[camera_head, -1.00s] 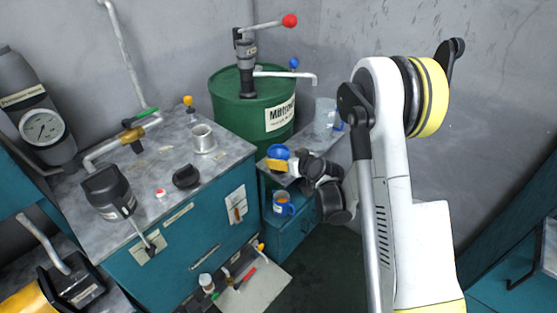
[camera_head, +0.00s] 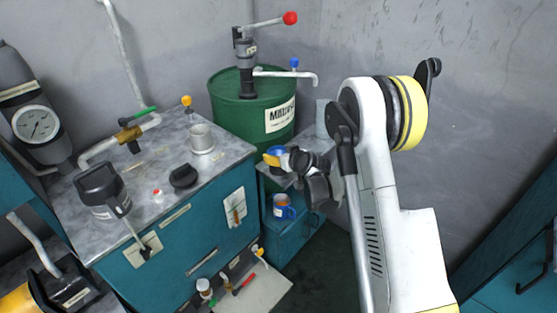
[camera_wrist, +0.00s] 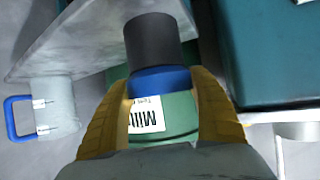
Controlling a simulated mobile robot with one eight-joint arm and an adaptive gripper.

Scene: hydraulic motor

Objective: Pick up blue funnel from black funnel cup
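The blue funnel (camera_head: 277,150) sits at the black funnel cup (camera_head: 279,168) on the small grey shelf beside the green drum. In the wrist view the blue funnel (camera_wrist: 160,78) lies between the two yellow fingers of my gripper (camera_wrist: 160,82), with the black funnel cup (camera_wrist: 152,40) just beyond it. My gripper (camera_head: 274,160) is at the funnel in the head view. The fingers are apart, one on each side of the blue rim. Firm contact on both sides cannot be made out. The funnel's far side is partly hidden by my gripper.
The green drum (camera_head: 225,100) with a hand pump stands behind. The bench (camera_head: 140,180) at left holds a metal cup and several parts.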

